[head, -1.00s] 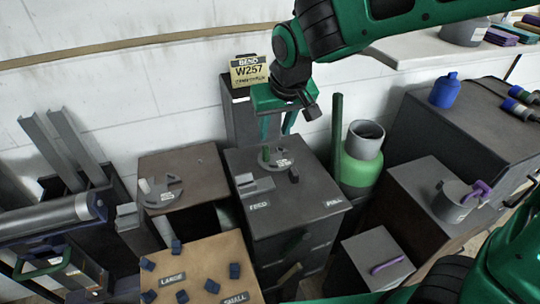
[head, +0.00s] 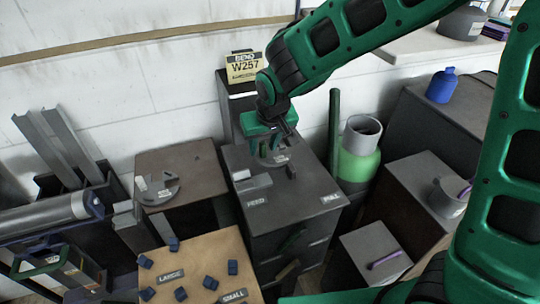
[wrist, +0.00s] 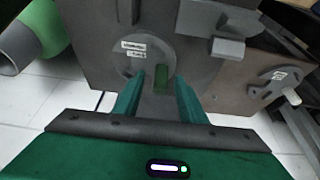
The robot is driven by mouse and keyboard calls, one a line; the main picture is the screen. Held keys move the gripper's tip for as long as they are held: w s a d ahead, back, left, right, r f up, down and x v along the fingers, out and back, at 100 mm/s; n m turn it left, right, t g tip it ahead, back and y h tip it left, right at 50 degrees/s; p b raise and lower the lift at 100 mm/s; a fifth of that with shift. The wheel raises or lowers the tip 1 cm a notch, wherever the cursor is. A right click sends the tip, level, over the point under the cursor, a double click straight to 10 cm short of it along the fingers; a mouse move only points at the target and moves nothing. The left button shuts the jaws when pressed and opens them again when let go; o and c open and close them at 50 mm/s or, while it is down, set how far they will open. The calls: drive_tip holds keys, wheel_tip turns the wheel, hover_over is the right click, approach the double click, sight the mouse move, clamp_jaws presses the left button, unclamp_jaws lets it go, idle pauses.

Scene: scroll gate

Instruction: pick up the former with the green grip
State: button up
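The former with the green grip is a grey disc (head: 281,160) with a white label, lying on the dark cabinet's top (head: 312,188). In the wrist view the disc (wrist: 137,58) lies just ahead of the fingers, and its upright green grip (wrist: 161,79) shows between them. My gripper (head: 266,150) is open over the former, its fingers partly hiding the grip in the head view. In the wrist view the gripper (wrist: 160,76) has one finger on each side of the green grip, with gaps visible. Whether the fingers reach down to grip height is unclear.
A second grey former (head: 158,190) with a pale grip lies on the brown cabinet at left. Grey blocks (head: 252,184) stand beside the green-gripped former. A green cylinder (head: 358,165) and green post (head: 333,130) stand to the right. The W257 sign (head: 244,68) is behind.

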clamp_jaws()
